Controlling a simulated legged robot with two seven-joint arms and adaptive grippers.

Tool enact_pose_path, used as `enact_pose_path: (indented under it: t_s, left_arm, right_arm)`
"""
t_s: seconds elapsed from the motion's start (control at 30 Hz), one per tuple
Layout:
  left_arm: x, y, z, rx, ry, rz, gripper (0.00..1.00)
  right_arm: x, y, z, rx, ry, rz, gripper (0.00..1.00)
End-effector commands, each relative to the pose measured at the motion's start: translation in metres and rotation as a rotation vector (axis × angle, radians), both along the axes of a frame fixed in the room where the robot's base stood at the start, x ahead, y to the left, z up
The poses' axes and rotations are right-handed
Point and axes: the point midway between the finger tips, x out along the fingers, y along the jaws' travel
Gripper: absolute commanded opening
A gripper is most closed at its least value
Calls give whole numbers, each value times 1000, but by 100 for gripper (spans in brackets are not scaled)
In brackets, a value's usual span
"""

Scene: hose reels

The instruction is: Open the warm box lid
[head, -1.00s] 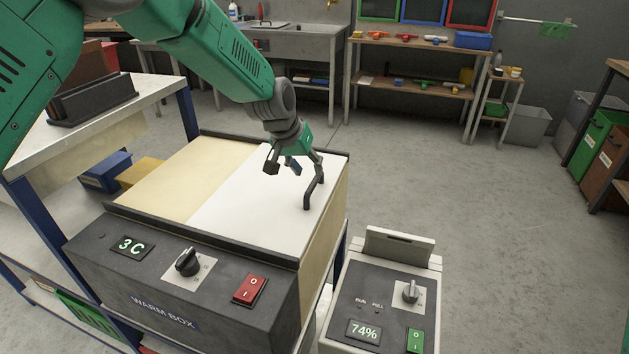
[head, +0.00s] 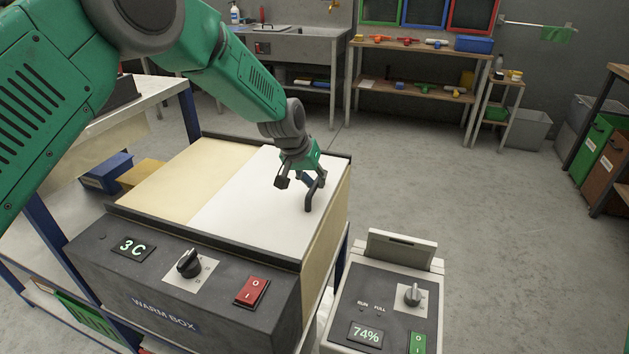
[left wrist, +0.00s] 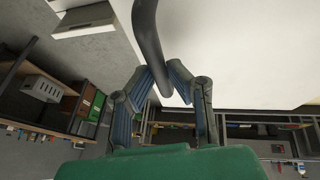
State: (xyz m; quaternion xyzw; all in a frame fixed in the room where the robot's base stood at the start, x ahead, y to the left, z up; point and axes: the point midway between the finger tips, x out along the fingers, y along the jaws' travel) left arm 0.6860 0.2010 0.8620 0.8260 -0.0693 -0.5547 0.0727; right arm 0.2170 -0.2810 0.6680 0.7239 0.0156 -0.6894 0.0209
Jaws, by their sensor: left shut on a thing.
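The warm box (head: 150,300) stands in front of me with a dark front panel reading "3 C". Its top has a cream panel on the left and a white lid (head: 240,215) on the right, lying flat. A dark arched handle (head: 309,198) stands near the lid's right edge. My left gripper (head: 302,183) is at the handle, shut on it. In the left wrist view the handle (left wrist: 148,35) runs down between the two blue-padded fingers (left wrist: 166,88), with the white lid behind. My right gripper is in no view.
A grey unit (head: 385,300) reading "74%" stands right of the warm box. A white-topped table (head: 150,95) is at the left. A sink bench (head: 300,50) and a wooden shelf (head: 415,90) stand at the back.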

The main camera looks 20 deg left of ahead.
Motion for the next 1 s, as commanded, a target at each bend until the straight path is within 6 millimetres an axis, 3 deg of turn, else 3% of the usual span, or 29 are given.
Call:
enact_pose_path:
  t_s: [0.17, 0.27, 0.7, 1.0]
  left_arm:
    - [1, 16, 1, 0, 1, 3, 0]
    - [1, 35, 1, -1, 0, 6, 0]
    - [6, 162, 0, -2, -3, 8, 0]
    - [8, 218, 0, 2, -2, 4, 0]
  right_arm:
    - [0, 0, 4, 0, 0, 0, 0]
    - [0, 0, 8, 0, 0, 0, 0]
    - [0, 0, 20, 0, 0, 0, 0]
    - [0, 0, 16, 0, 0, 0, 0]
